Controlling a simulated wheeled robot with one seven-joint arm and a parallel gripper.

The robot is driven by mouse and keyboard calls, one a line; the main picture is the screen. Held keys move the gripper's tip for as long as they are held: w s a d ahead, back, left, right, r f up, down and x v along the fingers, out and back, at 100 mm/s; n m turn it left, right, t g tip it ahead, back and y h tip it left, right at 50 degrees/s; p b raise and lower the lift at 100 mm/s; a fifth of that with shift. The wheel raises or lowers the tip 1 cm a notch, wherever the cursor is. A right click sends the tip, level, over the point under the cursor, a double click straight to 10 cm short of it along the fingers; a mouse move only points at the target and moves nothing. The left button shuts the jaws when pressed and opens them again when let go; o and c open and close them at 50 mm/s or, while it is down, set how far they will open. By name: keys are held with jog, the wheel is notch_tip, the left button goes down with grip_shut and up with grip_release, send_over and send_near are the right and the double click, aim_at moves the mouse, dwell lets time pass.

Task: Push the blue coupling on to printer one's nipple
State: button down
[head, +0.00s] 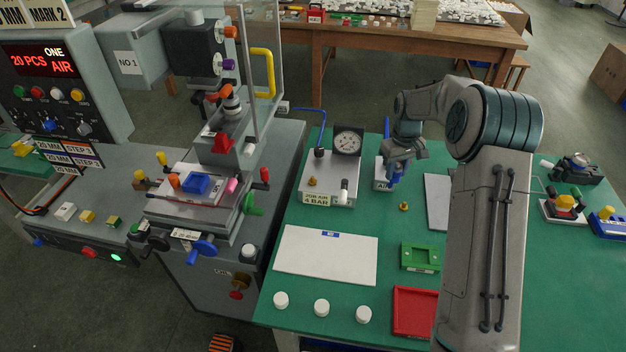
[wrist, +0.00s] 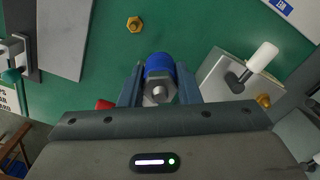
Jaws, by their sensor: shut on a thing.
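My gripper (head: 391,178) is shut on the blue coupling (wrist: 159,66), which sits between the two fingers with a metal hex end facing the wrist camera. In the head view the coupling (head: 392,180) shows small and partly hidden under the gripper, close to a small holder (head: 379,184) with an AIR label. I cannot tell whether it touches the holder. Printer one (head: 128,62), marked NO 1, stands at the left, well away from my gripper. A brass fitting (head: 240,283) shows on its cabinet front; I cannot tell whether this is the nipple.
A gauge unit (head: 330,180) marked 4 BAR stands between my gripper and the printer. A loose-looking brass piece (head: 404,206) sits on the green table. A white board (head: 326,255), green tray (head: 420,257), red tray (head: 415,312) and white caps (head: 321,308) lie nearer.

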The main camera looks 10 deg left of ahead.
jog(key=a+p, duration=0.1)
jog(key=a, duration=0.7)
jog(key=a+p, duration=0.1)
jog(key=a, duration=0.7)
jog(key=a+p, duration=0.1)
jog(key=a, duration=0.7)
jog(key=shift+w, duration=0.4)
jog(key=shift+f+b, duration=0.95)
jog(key=shift+f, duration=0.65)
jog(key=shift+f+b, duration=0.6)
jog(key=shift+f, duration=0.2)
jog(key=shift+f+b, duration=0.35)
jog(key=shift+f, duration=0.2)
jog(key=c, duration=1)
grip_release()
